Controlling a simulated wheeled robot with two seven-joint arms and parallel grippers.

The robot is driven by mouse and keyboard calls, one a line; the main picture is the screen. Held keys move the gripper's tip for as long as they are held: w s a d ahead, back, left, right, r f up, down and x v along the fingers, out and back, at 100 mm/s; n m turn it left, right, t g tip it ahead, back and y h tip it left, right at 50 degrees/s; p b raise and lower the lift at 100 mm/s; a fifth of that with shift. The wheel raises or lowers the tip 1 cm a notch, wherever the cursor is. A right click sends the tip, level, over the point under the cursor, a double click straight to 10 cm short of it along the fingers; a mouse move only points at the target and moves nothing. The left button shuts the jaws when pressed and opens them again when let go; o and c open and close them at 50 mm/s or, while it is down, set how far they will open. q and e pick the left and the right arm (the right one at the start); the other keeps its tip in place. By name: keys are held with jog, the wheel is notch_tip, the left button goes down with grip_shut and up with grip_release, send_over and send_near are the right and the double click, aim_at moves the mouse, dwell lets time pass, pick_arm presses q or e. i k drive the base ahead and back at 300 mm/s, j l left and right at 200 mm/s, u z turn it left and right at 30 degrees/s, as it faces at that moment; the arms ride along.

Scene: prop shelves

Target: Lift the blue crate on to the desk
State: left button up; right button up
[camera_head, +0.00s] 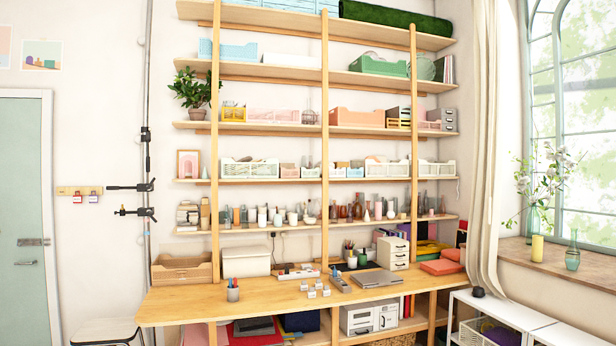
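Several blue things show, and I cannot tell which one is the task's crate. A light blue crate (236,51) sits at the left of the second shelf from the top. More light blue crates (287,5) stand on the top shelf, cut off by the picture's upper edge. A dark blue box-like thing (300,321) is under the desk, partly hidden by the desk top. The wooden desk (190,308) runs along the foot of the shelves. Neither of my grippers is in view.
The desk's front left is mostly bare. A wooden crate (181,270), a white box (246,262), a pen cup (233,292), small white blocks and a laptop (377,279) stand on it. A stool (106,332) is at the lower left; a white rack (502,311) is at the right.

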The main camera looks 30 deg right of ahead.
aim_at(360, 171)
jog(key=i+l+z, duration=0.1)
jog(key=i+l, duration=0.3)
jog(key=i+l+z, duration=0.1)
jog(key=i+l, duration=0.35)
jog(key=i+l+z, duration=0.15)
jog(key=i+l, duration=0.2)
jog(key=i+l+z, duration=0.1)
jog(key=i+l, duration=0.25)
jog(key=i, duration=0.15)
jog(key=i+l+z, duration=0.1)
jog(key=i+l, duration=0.15)
jog(key=i, duration=0.25)
jog(key=i+l+z, duration=0.1)
jog(key=i+l, duration=0.15)
jog(key=i, duration=0.2)
jog(key=i+l+z, duration=0.15)
jog(key=i, duration=0.35)
jog(key=i+l+z, duration=0.1)
jog(key=i, duration=0.4)
jog(key=l+u, duration=0.1)
jog(key=u, duration=0.25)
